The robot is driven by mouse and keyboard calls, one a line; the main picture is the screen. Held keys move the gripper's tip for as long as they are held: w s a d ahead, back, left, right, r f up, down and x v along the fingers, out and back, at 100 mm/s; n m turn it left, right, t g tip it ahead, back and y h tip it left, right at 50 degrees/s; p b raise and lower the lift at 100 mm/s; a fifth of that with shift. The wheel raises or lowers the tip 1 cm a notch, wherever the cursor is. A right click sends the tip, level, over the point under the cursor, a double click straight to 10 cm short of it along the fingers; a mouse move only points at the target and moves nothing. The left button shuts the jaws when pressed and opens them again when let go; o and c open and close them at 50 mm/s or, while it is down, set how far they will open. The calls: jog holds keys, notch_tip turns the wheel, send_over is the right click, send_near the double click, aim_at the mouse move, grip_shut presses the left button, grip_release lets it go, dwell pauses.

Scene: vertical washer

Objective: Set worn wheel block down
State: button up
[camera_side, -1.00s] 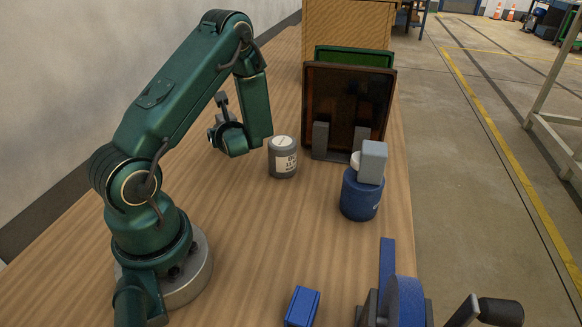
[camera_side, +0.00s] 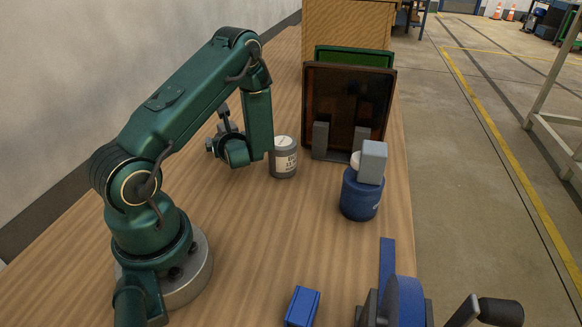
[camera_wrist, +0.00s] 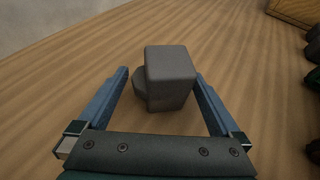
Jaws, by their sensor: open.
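A dark grey block (camera_wrist: 170,75) with a rounded grey wheel (camera_wrist: 140,88) on its left side is in the middle of the wrist view. It appears to rest on the wooden table, with a faint shadow at its base. My gripper (camera_wrist: 161,76) is open, with one blue finger on each side of the block. A gap shows on the left; the right finger is very close to the block, and I cannot tell if it touches. In the side view my gripper end (camera_side: 228,145) is low over the table, and the block cannot be made out there.
A grey labelled jar (camera_side: 284,158) stands just right of my arm. Behind it a dark panel (camera_side: 345,95) stands upright in grey holders. A small blue box (camera_side: 302,305) lies in front.

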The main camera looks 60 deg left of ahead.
jog(key=v, duration=1.2)
jog(key=shift+a+r, duration=0.1)
jog(key=shift+r, duration=0.05)
jog(key=s+d+r+n+g+h, duration=0.45)
jog(key=s+d+n, duration=0.3)
jog(key=n, duration=0.55)
jog(key=w+d+r+n+t+h, duration=0.2)
jog(key=d+r+n+t+h, duration=0.1)
jog(key=d, duration=0.4)
jog(key=w+d+r+n+t+h, duration=0.1)
jog(key=d+r+n+t+h, duration=0.2)
jog(key=d, duration=0.5)
jog(key=n+t+h, duration=0.1)
jog(key=h, duration=0.1)
jog(key=shift+w+h, duration=0.35)
jog(key=shift+w, duration=0.05)
